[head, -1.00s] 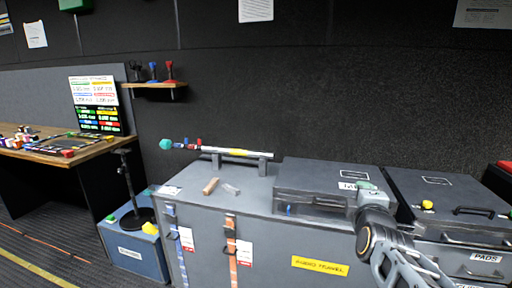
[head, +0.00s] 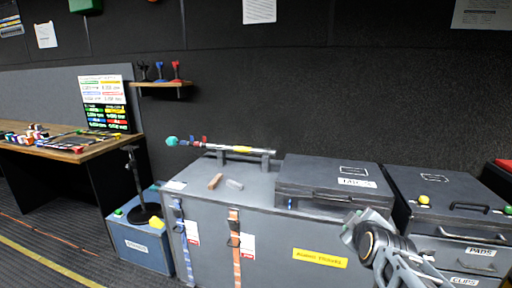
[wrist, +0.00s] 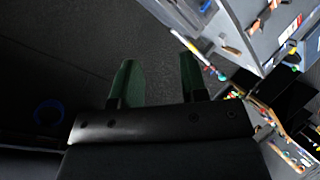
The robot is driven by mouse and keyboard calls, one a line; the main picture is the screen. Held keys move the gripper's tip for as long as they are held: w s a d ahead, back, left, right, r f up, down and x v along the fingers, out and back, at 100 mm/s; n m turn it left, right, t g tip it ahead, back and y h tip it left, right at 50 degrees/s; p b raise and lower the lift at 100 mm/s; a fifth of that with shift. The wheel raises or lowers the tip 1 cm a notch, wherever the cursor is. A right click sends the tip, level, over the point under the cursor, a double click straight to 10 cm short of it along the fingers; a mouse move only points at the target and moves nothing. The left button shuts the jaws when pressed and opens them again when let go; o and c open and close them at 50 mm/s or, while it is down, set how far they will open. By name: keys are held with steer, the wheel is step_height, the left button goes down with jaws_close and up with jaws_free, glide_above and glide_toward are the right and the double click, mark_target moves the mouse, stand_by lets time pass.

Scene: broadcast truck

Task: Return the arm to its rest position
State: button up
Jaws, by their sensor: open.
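My gripper (head: 352,228) is at the lower right of the head view, in front of the large grey case (head: 275,222) and below the smaller grey case (head: 335,185) that lies on it. In the wrist view my gripper (wrist: 158,80) shows two dark green fingers standing apart with nothing between them. My arm enters from the bottom edge of the head view.
A rod with a teal end (head: 212,147) rests on supports at the large case's back. A drawer case (head: 455,215) stands at right. A blue box (head: 140,240) and a desk (head: 75,152) are left. Some floor is clear.

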steer(key=s+a+m+g+y+p, duration=0.2)
steer(key=s+a+m+g+p, duration=0.6)
steer(key=s, duration=0.6)
steer(key=shift+a+f+g+y+p, duration=0.15)
steer(key=shift+a+g+y+p, duration=0.25)
steer(key=shift+p, duration=0.8)
steer(key=shift+c, duration=0.6)
